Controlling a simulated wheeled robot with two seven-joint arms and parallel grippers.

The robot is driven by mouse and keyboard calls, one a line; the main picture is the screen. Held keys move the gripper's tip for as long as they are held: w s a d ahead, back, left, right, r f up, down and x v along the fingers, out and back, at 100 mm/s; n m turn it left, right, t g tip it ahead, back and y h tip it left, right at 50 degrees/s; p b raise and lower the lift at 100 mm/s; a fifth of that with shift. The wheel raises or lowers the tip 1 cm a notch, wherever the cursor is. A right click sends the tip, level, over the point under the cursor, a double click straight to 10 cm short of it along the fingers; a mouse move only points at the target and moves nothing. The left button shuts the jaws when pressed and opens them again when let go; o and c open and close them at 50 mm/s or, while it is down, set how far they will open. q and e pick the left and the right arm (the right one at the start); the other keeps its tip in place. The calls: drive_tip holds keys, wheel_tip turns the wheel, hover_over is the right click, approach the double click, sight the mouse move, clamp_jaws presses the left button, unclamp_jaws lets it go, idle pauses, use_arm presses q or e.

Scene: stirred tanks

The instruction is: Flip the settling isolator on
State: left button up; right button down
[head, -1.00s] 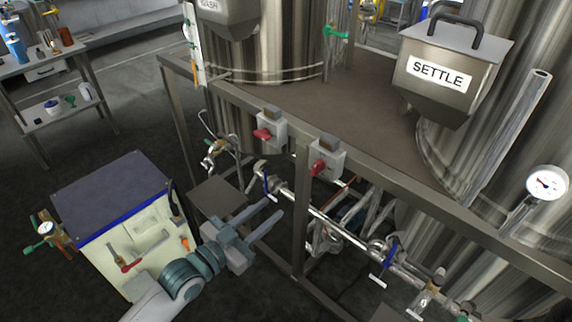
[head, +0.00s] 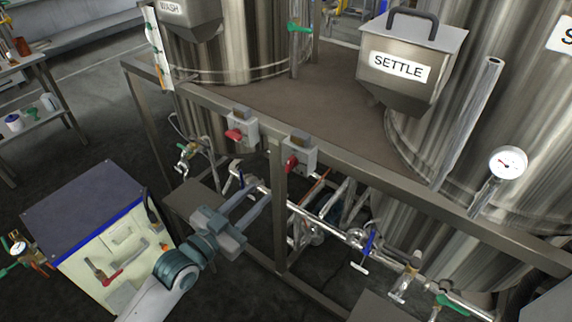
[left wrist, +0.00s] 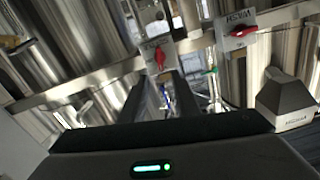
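Two grey isolator boxes with red handles sit on the front rail of the tank frame. The left box (head: 246,131) and the right box (head: 301,153) show in the head view. In the left wrist view, the box at right (left wrist: 236,31) reads WASH upside down, with its red handle lying across. The other box (left wrist: 147,47), its handle upright, stands ahead of my fingers; its label is not readable. My left gripper (head: 258,194) is open and empty, below and in front of the boxes, touching neither. My right gripper is not in view.
A hopper marked SETTLE (head: 405,68) stands on the deck behind the rail. A pale cabinet (head: 110,250) with a dark top stands at left. A pressure gauge (head: 508,163) is at right.

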sight(288, 165)
use_arm(q)
drive_tip(key=p+x, duration=0.3)
drive_tip(key=x, duration=0.9)
drive_tip(key=shift+w+d, duration=0.1)
drive_tip(key=shift+w, duration=0.05)
drive_tip(key=shift+w+d, duration=0.2)
drive_tip(key=shift+w, duration=0.15)
clamp_jaws()
